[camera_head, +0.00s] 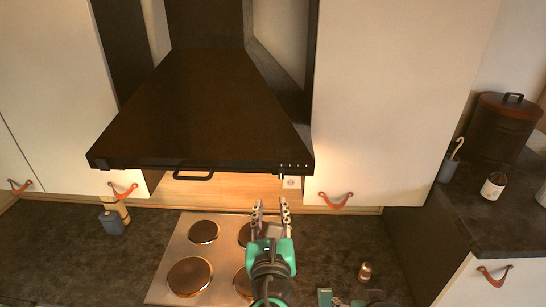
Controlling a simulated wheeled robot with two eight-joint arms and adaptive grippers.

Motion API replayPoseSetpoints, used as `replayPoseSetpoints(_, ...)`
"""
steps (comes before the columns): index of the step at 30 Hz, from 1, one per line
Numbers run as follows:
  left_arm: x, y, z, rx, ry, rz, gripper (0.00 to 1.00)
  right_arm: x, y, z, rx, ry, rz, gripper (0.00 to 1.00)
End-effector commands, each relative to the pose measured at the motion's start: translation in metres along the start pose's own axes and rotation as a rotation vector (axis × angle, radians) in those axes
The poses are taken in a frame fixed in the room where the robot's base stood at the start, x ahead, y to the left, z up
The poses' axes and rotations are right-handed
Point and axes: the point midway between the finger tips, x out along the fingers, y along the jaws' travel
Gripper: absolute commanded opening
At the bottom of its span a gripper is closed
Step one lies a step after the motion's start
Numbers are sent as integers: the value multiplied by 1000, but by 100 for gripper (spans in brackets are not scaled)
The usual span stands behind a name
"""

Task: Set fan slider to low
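The dark range hood (200,110) hangs above the stove, with a row of small controls (293,165) at the right end of its front edge. A small pale tab (281,171) sticks out below that edge; it may be the fan slider, but its setting is too small to read. My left gripper (271,203) points up toward the hood, below the tab and apart from it. Its fingers are spread and nothing shows between them. Teal parts of my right gripper (346,299) show at the bottom edge, mostly cut off.
A stove (225,226) with round hotplates lies under the hood. A handle bar (193,176) hangs from the hood's front edge. White cabinets with leather pulls (336,201) flank it. A small jar (364,271) stands on the counter at right; a blue-grey bottle (111,222) stands at left.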

Motion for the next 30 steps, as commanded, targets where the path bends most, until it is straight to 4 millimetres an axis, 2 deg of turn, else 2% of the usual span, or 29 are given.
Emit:
replayPoseSetpoints(1, -3, -13, 16, 59, -21, -25, 34, -10, 0, -7, 0, 0, 0, 70)
replayPoseSetpoints(5, -4, -26, 26, 146, -55, -52, 34, -13, 0, -9, 0, 0, 0, 70)
replayPoseSetpoints(8, 4, -27, 27, 158, -60, -52, 34, -12, 0, -8, 0, 0, 0, 70)
replayPoseSetpoints(19, 60, -29, 29, 153, -58, -50, 34, -14, 0, -10, 0, 0, 0, 70)
replayPoseSetpoints(24, 71, -30, 29, 152, -58, -52, 34, -14, 0, -10, 0, 0, 0, 70)
replayPoseSetpoints(30, 72, -30, 29, 152, -57, -52, 34, -14, 0, -10, 0, 0, 0, 70)
